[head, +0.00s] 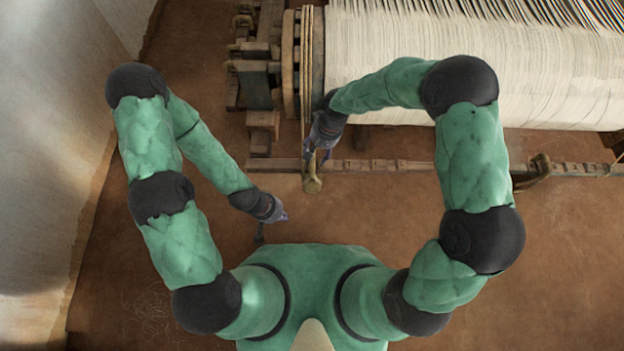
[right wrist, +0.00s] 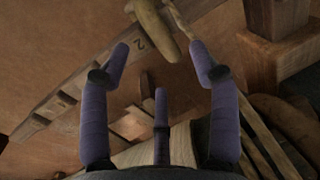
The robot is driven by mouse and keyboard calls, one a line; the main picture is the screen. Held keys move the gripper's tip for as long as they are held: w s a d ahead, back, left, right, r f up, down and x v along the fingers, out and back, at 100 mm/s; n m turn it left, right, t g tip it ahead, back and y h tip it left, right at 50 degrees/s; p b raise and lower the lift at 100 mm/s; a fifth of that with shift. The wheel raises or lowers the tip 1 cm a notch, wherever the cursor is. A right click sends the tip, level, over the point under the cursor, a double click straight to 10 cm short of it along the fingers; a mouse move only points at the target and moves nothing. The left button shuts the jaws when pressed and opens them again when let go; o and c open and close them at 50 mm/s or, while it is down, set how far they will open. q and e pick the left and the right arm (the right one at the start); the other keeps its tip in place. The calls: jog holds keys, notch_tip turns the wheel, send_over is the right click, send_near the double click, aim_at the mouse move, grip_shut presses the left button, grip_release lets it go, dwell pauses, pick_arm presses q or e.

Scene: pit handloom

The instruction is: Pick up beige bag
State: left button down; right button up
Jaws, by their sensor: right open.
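A small elongated beige bag (head: 312,185) hangs at the lower end of a cord, by the wooden bar at the front of the loom. In the right wrist view the beige bag (right wrist: 153,27) lies at the top, just beyond and between the fingertips, with its upper end cut off by the frame. My right gripper (head: 318,154) is open and empty just above it in the head view; its purple fingers (right wrist: 160,48) are spread apart in the wrist view. My left gripper (head: 279,217) is low over the floor, left of the bag; its fingers are too small to read.
The notched wooden bar (head: 390,167) runs across beside the bag. The loom's wooden frame (head: 260,85) and cloth roll of white warp (head: 450,60) stand behind. Cords (head: 307,60) hang near my right gripper. The brown floor (head: 570,240) is clear at the right.

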aim_at(314, 158)
jog(key=shift+a+f+b, duration=0.25)
jog(key=shift+f+b, duration=0.2)
jog(key=shift+f, duration=0.55)
jog(key=shift+a+f+b, duration=0.2)
jog(key=shift+f+b, duration=0.3)
jog(key=shift+f, duration=0.55)
jog(key=shift+a+f+b, duration=0.25)
jog(key=shift+f+b, duration=0.2)
jog(key=shift+f, duration=0.55)
jog(key=shift+s+r, duration=0.1)
jog(key=shift+c, duration=0.3)
grip_shut()
